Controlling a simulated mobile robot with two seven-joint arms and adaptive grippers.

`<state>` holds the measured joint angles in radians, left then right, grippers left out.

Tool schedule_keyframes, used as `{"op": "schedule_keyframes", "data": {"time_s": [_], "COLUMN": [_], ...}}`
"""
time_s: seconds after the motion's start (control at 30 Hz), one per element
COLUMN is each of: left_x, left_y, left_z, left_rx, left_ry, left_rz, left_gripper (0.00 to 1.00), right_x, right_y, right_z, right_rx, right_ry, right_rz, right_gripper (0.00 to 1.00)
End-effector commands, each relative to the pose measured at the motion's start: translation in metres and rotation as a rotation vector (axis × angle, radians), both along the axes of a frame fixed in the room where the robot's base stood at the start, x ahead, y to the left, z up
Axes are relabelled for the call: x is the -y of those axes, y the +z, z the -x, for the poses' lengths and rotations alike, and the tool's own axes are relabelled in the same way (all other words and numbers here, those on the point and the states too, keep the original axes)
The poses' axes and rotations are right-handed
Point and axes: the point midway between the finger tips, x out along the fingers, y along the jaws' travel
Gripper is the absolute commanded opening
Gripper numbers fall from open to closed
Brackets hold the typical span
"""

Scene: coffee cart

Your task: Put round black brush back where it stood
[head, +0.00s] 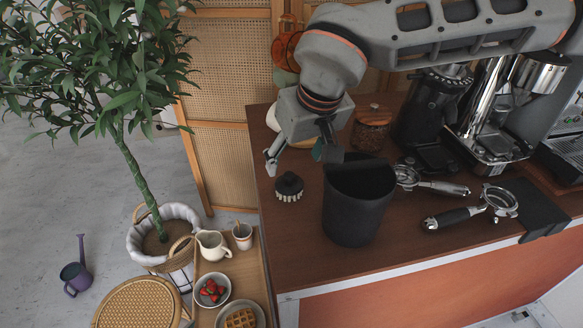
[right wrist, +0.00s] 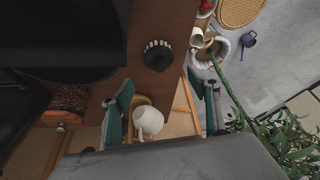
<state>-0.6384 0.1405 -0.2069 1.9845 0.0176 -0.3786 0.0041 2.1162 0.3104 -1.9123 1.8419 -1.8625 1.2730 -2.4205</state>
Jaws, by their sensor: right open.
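The round black brush (head: 289,187) stands upright on the brown counter, near its left edge, with its pale bristles at the bottom. It also shows in the right wrist view (right wrist: 158,55), beyond the fingertips and clear of them. My right gripper (head: 297,155) is open and empty. In the head view it hangs just above and behind the brush, with a gap between them. Its two teal-padded fingers show spread apart in the right wrist view (right wrist: 165,108). My left gripper is not in view.
A tall black bin (head: 357,203) stands right of the brush. Two portafilters (head: 478,207) lie further right, by the espresso machine (head: 495,125). A lidded jar (head: 371,130) stands behind. A white vessel (right wrist: 149,121) appears between my fingers in the wrist view. The counter's front left is bare.

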Motion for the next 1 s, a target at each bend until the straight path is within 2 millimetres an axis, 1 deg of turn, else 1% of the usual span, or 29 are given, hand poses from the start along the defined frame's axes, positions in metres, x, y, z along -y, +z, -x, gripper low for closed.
{"op": "schedule_keyframes", "data": {"time_s": [0.03, 0.1, 0.23, 0.4, 0.67, 0.77, 0.87, 1.0], "left_x": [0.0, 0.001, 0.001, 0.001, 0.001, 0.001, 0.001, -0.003], "left_y": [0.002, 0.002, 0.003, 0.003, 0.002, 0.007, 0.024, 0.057], "left_z": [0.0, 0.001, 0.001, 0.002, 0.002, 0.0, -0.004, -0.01], "left_rx": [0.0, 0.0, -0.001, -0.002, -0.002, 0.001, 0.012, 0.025], "left_ry": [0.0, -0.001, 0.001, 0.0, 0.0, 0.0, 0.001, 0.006], "left_rz": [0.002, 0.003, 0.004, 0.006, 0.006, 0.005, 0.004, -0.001], "left_gripper": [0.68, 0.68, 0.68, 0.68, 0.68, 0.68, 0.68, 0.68], "right_x": [0.002, 0.004, 0.006, 0.007, 0.007, 0.007, 0.007, 0.007], "right_y": [0.011, 0.021, 0.033, 0.039, 0.039, 0.046, 0.067, 0.108], "right_z": [0.003, 0.007, 0.012, 0.015, 0.015, 0.015, 0.016, 0.019], "right_rx": [0.004, 0.003, 0.002, -0.001, -0.001, 0.005, 0.02, 0.041], "right_ry": [0.001, 0.0, 0.0, 0.0, 0.0, 0.0, 0.001, 0.0], "right_rz": [-0.001, 0.0, -0.001, 0.0, 0.0, 0.0, 0.0, 0.0], "right_gripper": [0.61, 0.61, 0.61, 0.61, 0.61, 0.61, 0.61, 0.61]}}
